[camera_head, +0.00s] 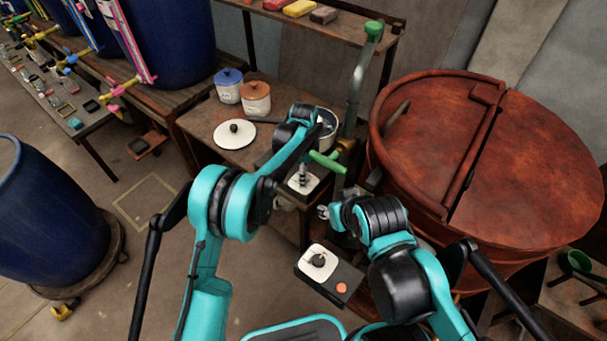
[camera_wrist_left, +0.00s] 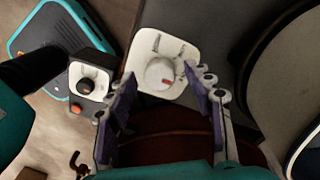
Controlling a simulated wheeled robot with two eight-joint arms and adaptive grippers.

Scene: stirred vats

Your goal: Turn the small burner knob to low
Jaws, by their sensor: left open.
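The small burner knob (camera_wrist_left: 160,73) is a round white dial with a red mark on its right side, in the left wrist view. It sits on a white plate (camera_wrist_left: 150,25) with small dark marks that I cannot read. In the head view the plate (camera_head: 296,187) shows below the end of my left arm, with its knob mostly hidden. My left gripper (camera_wrist_left: 166,76) is open, its purple-padded fingers on either side of the knob in the picture; I cannot tell whether they touch it. My right gripper (camera_head: 324,212) is small and partly hidden near the green-handled valve.
A control box (camera_head: 330,282) with a dark knob and red button stands nearby; it also shows in the left wrist view (camera_wrist_left: 90,62). A large rust-red vat (camera_head: 530,150) blocks the right. A green-handled valve (camera_head: 326,161) is close to my grippers.

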